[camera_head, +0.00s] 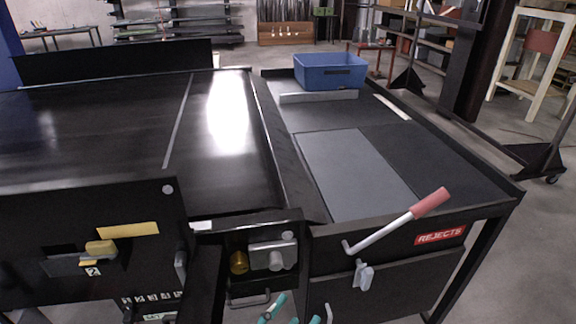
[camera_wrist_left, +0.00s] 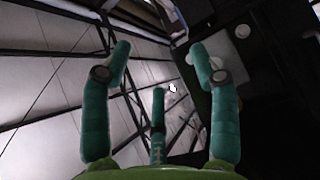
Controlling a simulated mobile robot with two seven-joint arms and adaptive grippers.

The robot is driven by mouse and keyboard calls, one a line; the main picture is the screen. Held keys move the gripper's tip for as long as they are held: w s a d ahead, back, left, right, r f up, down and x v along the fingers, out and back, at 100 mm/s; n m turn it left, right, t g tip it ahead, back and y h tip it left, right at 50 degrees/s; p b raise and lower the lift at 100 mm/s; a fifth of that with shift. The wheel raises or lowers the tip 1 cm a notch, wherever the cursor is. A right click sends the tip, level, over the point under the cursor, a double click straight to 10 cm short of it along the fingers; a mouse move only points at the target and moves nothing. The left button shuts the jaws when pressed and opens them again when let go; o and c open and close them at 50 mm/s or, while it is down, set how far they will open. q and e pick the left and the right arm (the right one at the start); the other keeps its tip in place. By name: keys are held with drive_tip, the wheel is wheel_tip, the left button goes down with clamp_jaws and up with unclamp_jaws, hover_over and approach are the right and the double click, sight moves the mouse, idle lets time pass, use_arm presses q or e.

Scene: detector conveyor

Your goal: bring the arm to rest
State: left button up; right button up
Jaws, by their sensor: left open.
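My left gripper (camera_head: 293,309) shows only as teal fingertips at the bottom edge of the head view, in front of the conveyor's front side and below the crank handle. In the left wrist view the gripper (camera_wrist_left: 160,66) has its teal fingers spread apart, with nothing between them. Most of the left arm is hidden below the head view's edge. My right gripper is not in view.
The black conveyor belt (camera_head: 110,125) is on the left. The rejects table (camera_head: 455,165) on the right holds a blue bin (camera_head: 330,75). A red-gripped crank handle (camera_head: 430,203) sticks out at the front. Grey floor (camera_head: 525,245) lies clear to the right.

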use_arm(q)
drive_tip(key=s+a+f+m+g+y, duration=0.35)
drive_tip(key=a+f+m+g, duration=0.35)
drive_tip(key=f+m, duration=0.3)
drive_tip(key=s+a+f+m+g+y, duration=0.1)
drive_tip(key=s+a+f+g+y, duration=0.25)
drive_tip(key=a, duration=0.35)
drive_tip(key=s+a+f+m+g+y, duration=0.1)
drive_tip(key=s+a+f+g+y, duration=0.1)
drive_tip(key=s+a+f, duration=0.3)
wheel_tip(320, 180, down, 27)
drive_tip(key=s+a+b, duration=0.1)
drive_tip(key=s+b, duration=0.1)
drive_tip(key=b, duration=0.4)
drive_tip(key=s+a+f+g+b, duration=0.2)
drive_tip(key=s+a+f+b, duration=0.1)
drive_tip(key=s+f, duration=1.2)
wheel_tip(320, 180, down, 3)
drive_tip(key=shift+r+y+b, duration=0.15)
drive_tip(key=shift+y+b, duration=0.15)
drive_tip(key=shift+b, duration=0.35)
drive_tip(key=shift+d, duration=0.1)
